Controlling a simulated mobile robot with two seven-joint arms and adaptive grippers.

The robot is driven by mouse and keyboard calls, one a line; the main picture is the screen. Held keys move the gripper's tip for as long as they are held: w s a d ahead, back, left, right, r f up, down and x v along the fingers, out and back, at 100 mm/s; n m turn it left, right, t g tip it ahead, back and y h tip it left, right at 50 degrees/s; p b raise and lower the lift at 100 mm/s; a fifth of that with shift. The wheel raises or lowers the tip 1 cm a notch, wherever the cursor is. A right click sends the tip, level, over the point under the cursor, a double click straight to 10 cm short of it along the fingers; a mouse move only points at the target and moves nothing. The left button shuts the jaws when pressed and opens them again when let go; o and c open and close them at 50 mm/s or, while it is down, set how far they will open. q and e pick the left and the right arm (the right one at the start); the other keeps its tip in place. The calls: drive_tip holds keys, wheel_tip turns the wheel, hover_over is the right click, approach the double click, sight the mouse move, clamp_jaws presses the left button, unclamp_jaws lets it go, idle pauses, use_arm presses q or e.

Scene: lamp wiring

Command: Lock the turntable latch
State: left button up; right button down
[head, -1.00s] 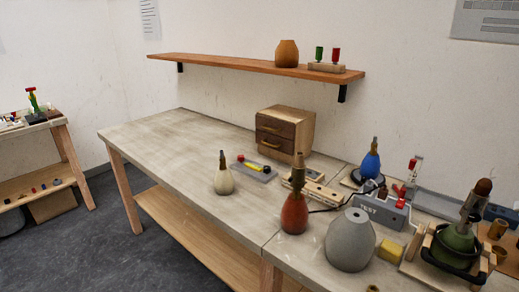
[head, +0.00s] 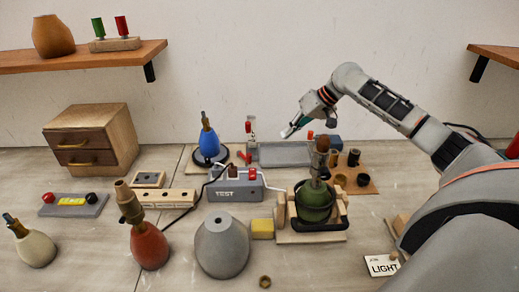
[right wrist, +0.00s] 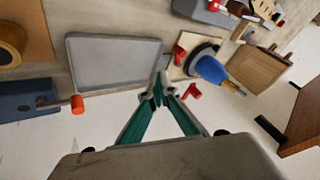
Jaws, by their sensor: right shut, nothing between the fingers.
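The blue lamp body (head: 209,142) stands on a dark round turntable (head: 222,157) at the back middle of the bench. A small red lever (head: 242,155) sits at the turntable's right side, probably its latch; its lock state is unclear. In the right wrist view, a red piece (right wrist: 178,53) shows beside the turntable (right wrist: 190,66) and the blue lamp (right wrist: 213,70). My right gripper (head: 287,132) is shut and empty, above the grey tray's back edge, right of the turntable and apart from it. Its fingers (right wrist: 160,91) meet near the wrist view's middle. My left gripper is out of view.
A blue block (head: 330,142) with a red knob lies right. The TEST box (head: 235,187), green lamp in its cradle (head: 313,207) and grey shade (head: 222,248) stand in front.

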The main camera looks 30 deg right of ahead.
drive_tip(key=x, duration=1)
drive_tip(key=shift+w+a+f, duration=0.1)
drive_tip(key=shift+w+f, duration=0.05)
drive_tip(key=shift+w, duration=0.05)
drive_tip(key=shift+w+a, duration=0.25)
drive_tip(key=shift+a, duration=1.3)
drive_tip(key=shift+w+a, duration=0.1)
drive_tip(key=shift+a, duration=0.25)
use_arm(q)
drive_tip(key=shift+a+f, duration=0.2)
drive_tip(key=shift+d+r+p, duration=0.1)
drive_tip(key=shift+p, duration=0.2)
use_arm(e)
drive_tip(key=shift+a, duration=0.1)
